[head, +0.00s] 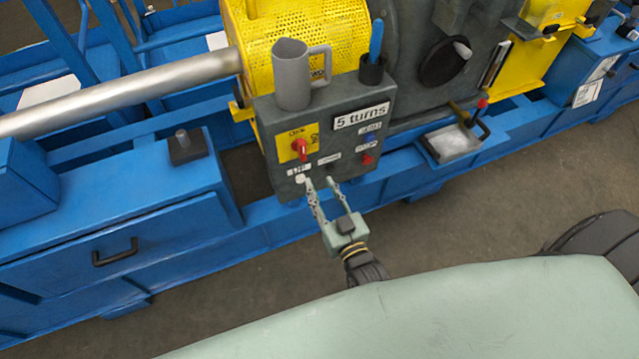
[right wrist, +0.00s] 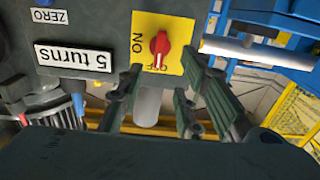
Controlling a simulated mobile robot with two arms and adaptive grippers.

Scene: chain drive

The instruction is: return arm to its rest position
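My right gripper (head: 319,184) is in front of the lower part of a dark grey control box (head: 345,108). Its two fingers are spread apart with nothing seen between them. The fingertips lie over the box's lower edge, near a white button; I cannot tell whether they touch it. In the right wrist view the gripper (right wrist: 157,85) also shows open, close to the box. A red rotary switch (head: 301,146) on a yellow plate is on the box front; the switch also shows in the right wrist view (right wrist: 160,45). My left gripper is not in view.
A grey mug (head: 291,78) and a dark cup (head: 371,70) with a blue pen stand on the box. A blue machine frame (head: 110,235) runs behind, with a steel shaft (head: 130,92) at left and a small tray (head: 452,142) at right. Floor shows in front.

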